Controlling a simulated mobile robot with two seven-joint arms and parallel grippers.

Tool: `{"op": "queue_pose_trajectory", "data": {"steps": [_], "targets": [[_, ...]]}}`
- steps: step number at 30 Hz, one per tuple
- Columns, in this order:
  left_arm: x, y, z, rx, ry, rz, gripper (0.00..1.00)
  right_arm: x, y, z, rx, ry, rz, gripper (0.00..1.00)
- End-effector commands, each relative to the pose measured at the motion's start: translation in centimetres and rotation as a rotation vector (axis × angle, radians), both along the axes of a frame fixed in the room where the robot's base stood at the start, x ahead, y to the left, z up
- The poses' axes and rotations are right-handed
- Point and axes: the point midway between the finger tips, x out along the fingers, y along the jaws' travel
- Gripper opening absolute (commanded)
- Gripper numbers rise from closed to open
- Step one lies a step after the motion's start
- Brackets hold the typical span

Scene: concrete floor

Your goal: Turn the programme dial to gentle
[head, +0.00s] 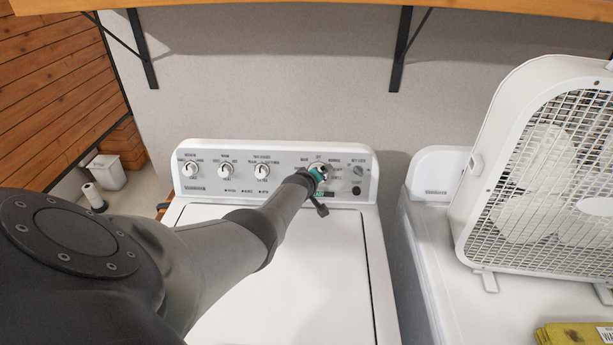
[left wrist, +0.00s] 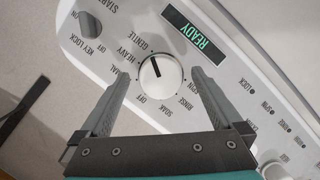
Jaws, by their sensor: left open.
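The programme dial (left wrist: 160,73) is a round white knob with a dark pointer line, on the washer's grey control panel (left wrist: 225,75). In the left wrist view the line points up and slightly left, close to the end of the word GENTLE. HEAVY, NORMAL, OFF, SOAK, RINSE and SPIN are printed around it. My left gripper (left wrist: 155,95) is open, with one finger on each side of the dial and visible gaps to it. In the head view my left gripper (head: 319,187) is at the panel and partly hides the dial. My right gripper is not in view.
A lit display (left wrist: 197,37) reads READY. The key lock knob (left wrist: 90,25) is near one finger. Several other knobs sit left on the panel. A box fan (head: 535,165) stands on the appliance at right. A wooden shelf (head: 300,8) with brackets hangs above.

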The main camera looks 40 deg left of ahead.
Motion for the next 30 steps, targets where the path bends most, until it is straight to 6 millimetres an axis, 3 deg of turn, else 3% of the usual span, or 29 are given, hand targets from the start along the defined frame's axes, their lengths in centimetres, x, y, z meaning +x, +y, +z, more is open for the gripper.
{"op": "queue_pose_trajectory", "data": {"steps": [1, 12, 30], "targets": [[-0.4, -0.2, 0.6, -0.001, 0.001, 0.000, 1.00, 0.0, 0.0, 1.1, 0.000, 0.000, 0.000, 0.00], [-3.1, -1.4, 2.3, -0.001, 0.000, 0.001, 1.00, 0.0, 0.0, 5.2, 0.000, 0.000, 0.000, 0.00], [-6.2, -3.0, 4.0, -0.002, -0.001, 0.000, 1.00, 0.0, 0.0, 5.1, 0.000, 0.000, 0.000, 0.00]]}}
